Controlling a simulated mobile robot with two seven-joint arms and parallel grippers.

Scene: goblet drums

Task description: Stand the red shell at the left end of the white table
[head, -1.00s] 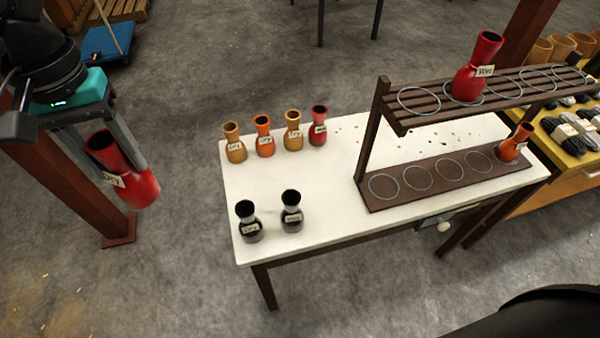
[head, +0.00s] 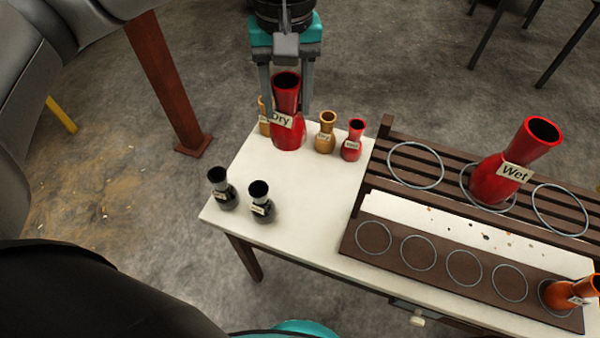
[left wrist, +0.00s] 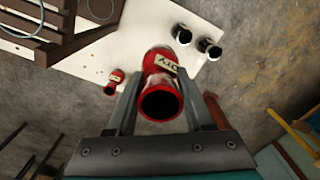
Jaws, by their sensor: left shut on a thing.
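The red shell (head: 288,133), a large goblet shape tagged "Dry", is upright between the fingers of my left gripper (head: 286,105), which is shut on it. In the head view it appears over the back left part of the white table (head: 300,190); I cannot tell whether its base touches. The left wrist view looks down into the dark mouth of the red shell (left wrist: 160,100), with the table (left wrist: 130,55) beyond. The shell hides part of the small shells behind it. My right gripper is out of view.
Small tan (head: 326,135) and red (head: 352,142) shells stand right of the held shell. Two black shells (head: 222,190) (head: 261,203) stand near the front left. A rack (head: 375,205) carries a red "Wet" shell (head: 495,180) and an orange one (head: 566,293).

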